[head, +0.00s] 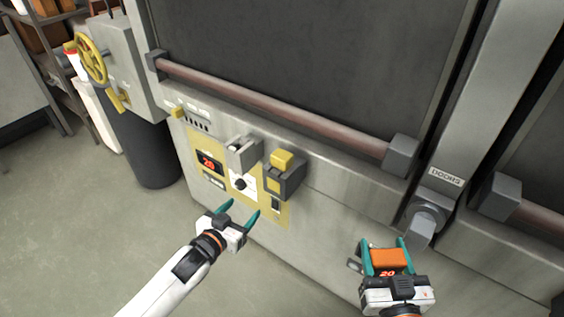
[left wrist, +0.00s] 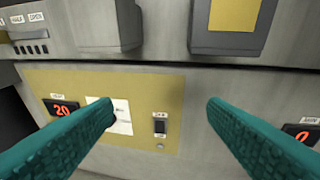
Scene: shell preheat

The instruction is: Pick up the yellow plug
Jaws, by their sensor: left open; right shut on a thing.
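The yellow plug (head: 283,159) sits on top of a grey box (head: 288,182) on the oven's front. The box also shows in the left wrist view (left wrist: 220,42), with a yellow patch (left wrist: 235,14) on its front; I cannot tell if that patch is part of the plug. My left gripper (head: 239,212) is open and empty, below and left of the plug, in front of the yellow control panel (head: 198,150). My right gripper (head: 387,246) is shut on an orange block (head: 390,259) at the lower right, away from the plug.
A long reddish rail (head: 270,105) crosses the oven door above the plug. A grey holder (head: 240,152) juts out left of the plug's box. A black bin (head: 145,150) and yellow handwheel (head: 91,58) stand at left. The floor (head: 90,230) at lower left is clear.

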